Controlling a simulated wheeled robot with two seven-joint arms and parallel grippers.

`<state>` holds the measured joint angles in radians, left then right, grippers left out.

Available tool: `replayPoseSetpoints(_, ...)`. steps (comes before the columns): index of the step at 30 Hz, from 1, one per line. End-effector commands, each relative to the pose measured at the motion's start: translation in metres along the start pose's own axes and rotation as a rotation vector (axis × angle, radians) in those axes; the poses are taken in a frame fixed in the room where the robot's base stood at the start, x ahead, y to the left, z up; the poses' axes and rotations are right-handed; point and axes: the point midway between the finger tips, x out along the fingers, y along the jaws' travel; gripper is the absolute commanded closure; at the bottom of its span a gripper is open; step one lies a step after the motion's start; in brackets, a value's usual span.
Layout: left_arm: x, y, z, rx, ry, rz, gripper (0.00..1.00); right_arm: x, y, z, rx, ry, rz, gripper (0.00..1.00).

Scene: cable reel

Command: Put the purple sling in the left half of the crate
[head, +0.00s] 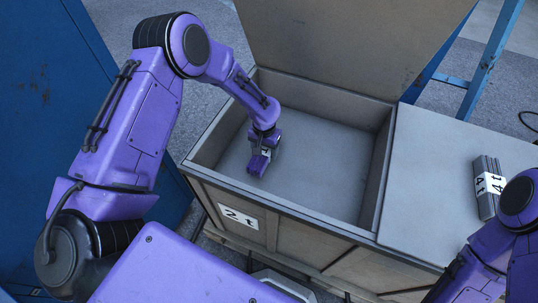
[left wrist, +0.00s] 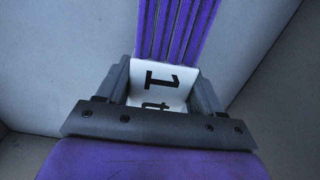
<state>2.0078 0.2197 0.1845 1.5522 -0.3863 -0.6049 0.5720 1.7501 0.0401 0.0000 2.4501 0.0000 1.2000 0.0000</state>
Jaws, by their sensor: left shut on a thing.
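My left gripper (head: 265,148) reaches down inside the open left half of the crate (head: 300,214). It is shut on the purple sling (head: 257,164), near the left side of that compartment. In the left wrist view the sling (left wrist: 178,28) is a bundle of purple strips with a white "1 t" label between the fingers (left wrist: 160,88). I cannot tell whether the sling touches the crate floor. The compartment otherwise looks empty. My right arm shows at the lower right, but its gripper is out of view.
The left half's lid (head: 350,40) stands open at the back. The right half is covered by a flat grey lid (head: 430,165), with a grey sling (head: 486,188) labelled "4t" on it. A "2 t" label (head: 238,217) is on the crate's front. A blue cabinet (head: 45,80) stands left.

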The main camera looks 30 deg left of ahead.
Motion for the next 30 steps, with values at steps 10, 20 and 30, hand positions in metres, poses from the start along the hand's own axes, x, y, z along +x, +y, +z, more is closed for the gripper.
replayPoseSetpoints(10, 0.030, 0.000, 0.000, 0.001, 0.000, 0.000, 0.76, 0.001, 0.000, 0.001, 0.000, 0.000, 0.000, 1.00)
replayPoseSetpoints(20, 0.033, 0.001, 0.000, 0.001, -0.001, 0.000, 0.08, 0.003, 0.000, 0.001, 0.000, 0.000, 0.000, 1.00)
replayPoseSetpoints(30, 0.023, 0.001, 0.000, 0.002, 0.001, 0.000, 0.08, 0.000, 0.000, 0.000, 0.000, 0.000, 0.000, 1.00)
